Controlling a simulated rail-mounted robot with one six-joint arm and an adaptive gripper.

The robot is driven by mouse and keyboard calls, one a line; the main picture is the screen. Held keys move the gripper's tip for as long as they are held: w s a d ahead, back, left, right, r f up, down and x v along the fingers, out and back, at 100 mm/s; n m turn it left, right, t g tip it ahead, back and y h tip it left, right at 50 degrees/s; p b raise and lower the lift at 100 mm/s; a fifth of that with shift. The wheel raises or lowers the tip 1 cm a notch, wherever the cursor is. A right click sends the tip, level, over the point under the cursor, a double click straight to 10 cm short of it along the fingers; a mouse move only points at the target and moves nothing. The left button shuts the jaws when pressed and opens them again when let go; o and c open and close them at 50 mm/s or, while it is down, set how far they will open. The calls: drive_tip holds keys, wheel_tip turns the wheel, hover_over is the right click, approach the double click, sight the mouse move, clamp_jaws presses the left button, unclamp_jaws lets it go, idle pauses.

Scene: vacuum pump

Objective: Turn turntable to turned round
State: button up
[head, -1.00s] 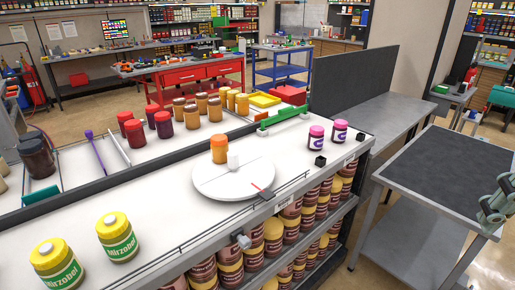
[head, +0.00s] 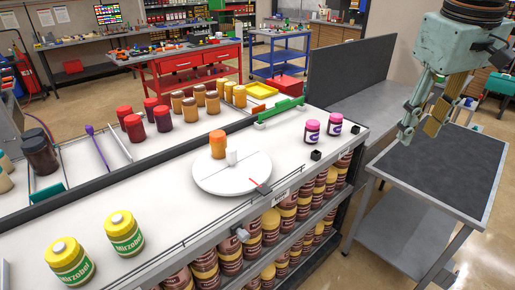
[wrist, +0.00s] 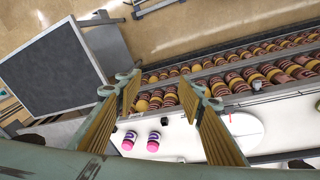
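The turntable (head: 225,182) is a round white disc on the white bench top, in the middle of the head view. An orange jar (head: 217,144) and a small white block (head: 232,157) stand near its back edge. A red-and-dark pointer (head: 258,186) lies at its front right edge. The turntable also shows, partly cut by shelf edge and finger, in the wrist view (wrist: 240,124). My gripper (head: 420,130) hangs above the dark-topped cart, right of the turntable and well apart from it. Its fingers are spread and empty in the wrist view (wrist: 160,108).
Two pink-lidded jars (head: 322,129) stand right of the turntable, beside a small black block (head: 316,155). Two yellow jars (head: 98,248) stand front left. Red and orange jars (head: 165,110) stand behind. A dark upright panel (head: 352,78) rises at the bench's far end.

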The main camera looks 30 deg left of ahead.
drive_tip(key=w+a+n+p, duration=0.3)
drive_tip(key=w+a, duration=0.3)
drive_tip(key=a, duration=0.4)
drive_tip(key=n+g+p, duration=0.2)
drive_tip(key=n+p, duration=0.6)
drive_tip(key=n, duration=0.1)
hover_over(232, 148)
wheel_tip(232, 148, down, 13)
drive_tip(key=shift+s+r, duration=0.1)
drive_tip(key=shift+s, duration=0.05)
drive_tip(key=shift+f, duration=6.85)
